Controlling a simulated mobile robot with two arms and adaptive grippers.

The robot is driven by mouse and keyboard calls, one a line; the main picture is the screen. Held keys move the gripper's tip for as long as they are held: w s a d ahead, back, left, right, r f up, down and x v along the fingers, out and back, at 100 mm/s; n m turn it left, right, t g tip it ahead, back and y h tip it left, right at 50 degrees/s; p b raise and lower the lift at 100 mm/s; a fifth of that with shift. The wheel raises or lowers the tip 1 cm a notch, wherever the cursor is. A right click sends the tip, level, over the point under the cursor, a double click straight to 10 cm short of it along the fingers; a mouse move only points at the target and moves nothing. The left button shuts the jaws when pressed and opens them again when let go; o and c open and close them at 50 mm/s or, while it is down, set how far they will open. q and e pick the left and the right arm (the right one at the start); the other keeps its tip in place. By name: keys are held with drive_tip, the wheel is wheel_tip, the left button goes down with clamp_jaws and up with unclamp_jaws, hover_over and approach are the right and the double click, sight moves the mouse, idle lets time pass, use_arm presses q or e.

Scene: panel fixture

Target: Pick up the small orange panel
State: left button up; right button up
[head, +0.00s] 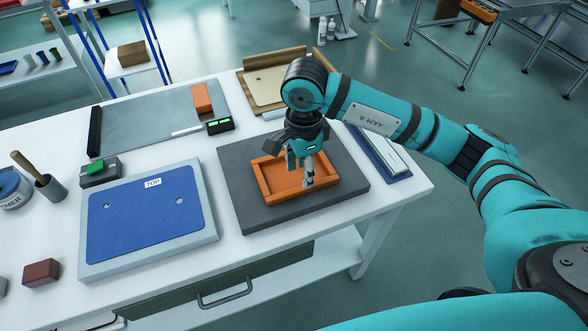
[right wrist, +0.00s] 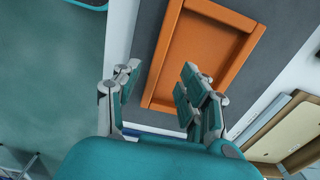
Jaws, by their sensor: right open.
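The small orange panel (head: 277,178) has a raised rim and a recessed middle. It lies on a dark grey mat (head: 236,209) on the white table. My right gripper (head: 301,175) points down over the panel's right part, with its fingers apart and nothing held. In the right wrist view, the panel (right wrist: 204,48) shows behind and between the open fingers of the gripper (right wrist: 158,78), one finger overlapping it. Whether a fingertip touches the rim I cannot tell. My left gripper is not in view.
A blue panel (head: 140,222) marked TOP lies on a grey plate left of the mat. An orange block (head: 202,99) stands behind on a grey surface. A wooden tray (head: 287,55) is at the back, and a dark red block (head: 41,273) is at front left.

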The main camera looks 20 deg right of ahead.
drive_tip(key=shift+f, duration=0.35)
drive_tip(key=f, duration=0.1)
drive_tip(key=f+p, duration=0.1)
drive_tip(key=f, duration=0.1)
drive_tip(key=shift+s+d+f, duration=0.15)
drive_tip(key=shift+d+f, duration=0.05)
drive_tip(key=shift+f, duration=0.65)
drive_tip(key=c, duration=0.8)
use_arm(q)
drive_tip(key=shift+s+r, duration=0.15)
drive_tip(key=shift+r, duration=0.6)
use_arm(e)
clamp_jaws()
